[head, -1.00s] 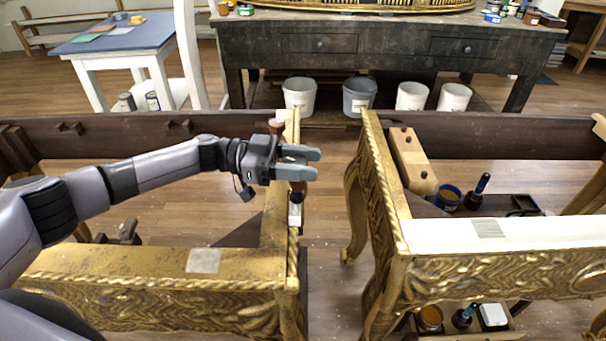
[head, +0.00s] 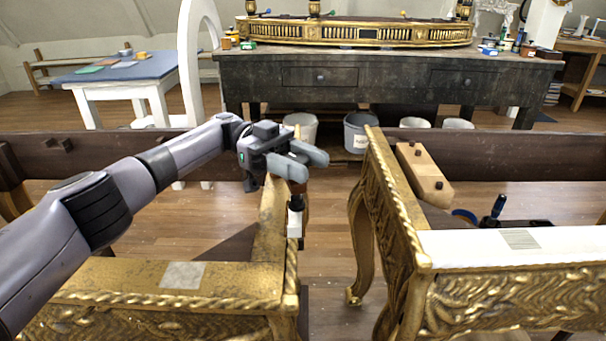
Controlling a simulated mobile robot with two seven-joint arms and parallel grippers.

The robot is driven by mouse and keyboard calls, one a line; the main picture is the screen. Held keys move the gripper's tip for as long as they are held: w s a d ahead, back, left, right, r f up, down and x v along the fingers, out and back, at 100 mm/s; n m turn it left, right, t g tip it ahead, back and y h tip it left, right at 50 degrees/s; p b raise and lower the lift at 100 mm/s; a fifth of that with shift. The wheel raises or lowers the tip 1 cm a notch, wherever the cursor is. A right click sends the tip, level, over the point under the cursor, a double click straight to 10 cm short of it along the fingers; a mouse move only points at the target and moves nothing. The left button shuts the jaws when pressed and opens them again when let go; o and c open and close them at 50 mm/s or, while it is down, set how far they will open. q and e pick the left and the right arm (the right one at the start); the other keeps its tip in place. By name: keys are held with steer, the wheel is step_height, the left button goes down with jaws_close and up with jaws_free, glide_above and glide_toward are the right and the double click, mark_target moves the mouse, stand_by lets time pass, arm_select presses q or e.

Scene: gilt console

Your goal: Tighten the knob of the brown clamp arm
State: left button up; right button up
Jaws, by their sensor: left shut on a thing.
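My left gripper (head: 309,165) is at the right end of the left gilt console frame (head: 271,215), its fingers pointing right and slightly down. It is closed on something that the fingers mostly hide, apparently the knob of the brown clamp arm. A small reddish-brown piece (head: 299,188), seemingly part of the clamp arm, shows just under the fingers. A white block (head: 295,217) is below it at the frame's inner edge. The rest of the clamp arm is hidden behind the gripper. My right gripper is out of view.
A second gilt frame (head: 385,215) stands to the right across a narrow gap of bare floor. A dark rail (head: 500,158) runs behind. A dark workbench (head: 400,80) and buckets (head: 360,132) are at the back.

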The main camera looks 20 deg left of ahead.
mark_target(303, 161)
arm_select(q)
steer(key=shift+r, duration=0.4)
steer(key=o, duration=0.9)
steer(key=shift+c, duration=0.2)
steer(key=shift+o, duration=0.6)
steer(key=shift+s+d, duration=0.1)
steer(key=shift+f, duration=0.1)
step_height(303, 161, up, 20)
steer(key=p, duration=0.3)
